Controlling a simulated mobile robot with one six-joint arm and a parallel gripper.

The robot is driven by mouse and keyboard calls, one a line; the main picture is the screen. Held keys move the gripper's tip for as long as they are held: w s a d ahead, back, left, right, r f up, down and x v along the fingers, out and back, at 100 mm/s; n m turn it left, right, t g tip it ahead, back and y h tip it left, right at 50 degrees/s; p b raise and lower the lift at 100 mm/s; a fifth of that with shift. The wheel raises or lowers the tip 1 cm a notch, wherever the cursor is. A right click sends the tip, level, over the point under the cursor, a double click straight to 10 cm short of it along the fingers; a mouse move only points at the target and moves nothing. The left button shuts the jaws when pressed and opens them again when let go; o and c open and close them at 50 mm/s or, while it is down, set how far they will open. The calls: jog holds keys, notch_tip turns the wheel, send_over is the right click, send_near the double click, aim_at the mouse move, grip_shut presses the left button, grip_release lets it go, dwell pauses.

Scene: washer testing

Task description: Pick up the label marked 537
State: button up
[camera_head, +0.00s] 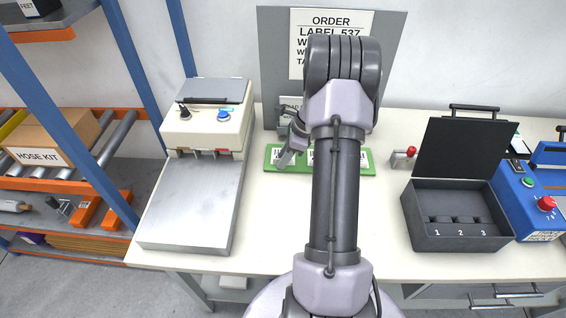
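A green strip (357,169) lies on the table behind my arm, with white labels on it. One white label (367,160) shows to the right of my arm and part of another (310,157) to the left; their print is too small to read. My arm hides the middle of the strip. My gripper (284,163) is over the left end of the strip, seen from the side. Whether its fingers are apart or hold anything cannot be made out.
A board (393,50) with an order sheet (318,22) reading "LABEL 537" stands behind. A machine with a metal plate (193,205) is at left. An open black case (460,240) with slots 1, 2, 3 and a blue device (518,215) are at right.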

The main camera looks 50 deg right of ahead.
grip_shut()
jog(key=shift+r, duration=0.1)
jog(key=shift+r, duration=0.1)
